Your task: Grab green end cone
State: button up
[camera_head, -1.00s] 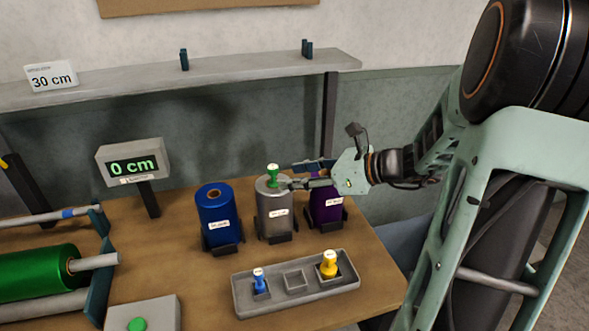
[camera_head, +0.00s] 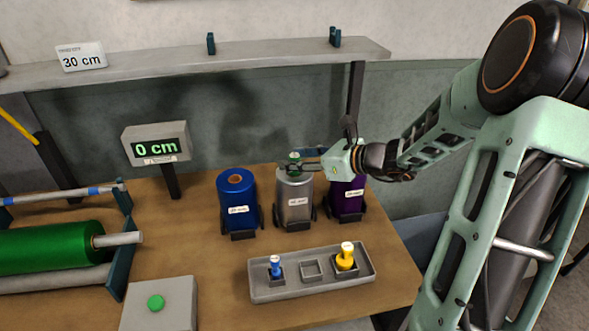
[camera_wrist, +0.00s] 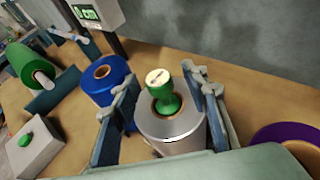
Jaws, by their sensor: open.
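The green end cone (camera_wrist: 164,92) stands upright in the top of the silver roll (camera_wrist: 170,132), with a pale cap on its upper end. In the head view the cone (camera_head: 294,158) is partly covered by my gripper (camera_head: 305,162). In the wrist view my gripper (camera_wrist: 165,105) is open, with one finger on each side of the cone. A gap shows between the cone and each finger, and nothing is held.
A blue roll (camera_head: 237,203) stands left of the silver one, and a purple roll (camera_head: 346,199) right. A grey tray (camera_head: 290,291) in front holds a blue cone (camera_head: 275,266), a yellow cone (camera_head: 346,258) and an empty square socket (camera_head: 312,269). A shelf (camera_head: 200,66) runs behind.

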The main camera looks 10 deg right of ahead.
jog(key=shift+w+a+f, duration=0.15)
jog(key=shift+w+a, duration=0.05)
grip_shut()
dwell(0.4)
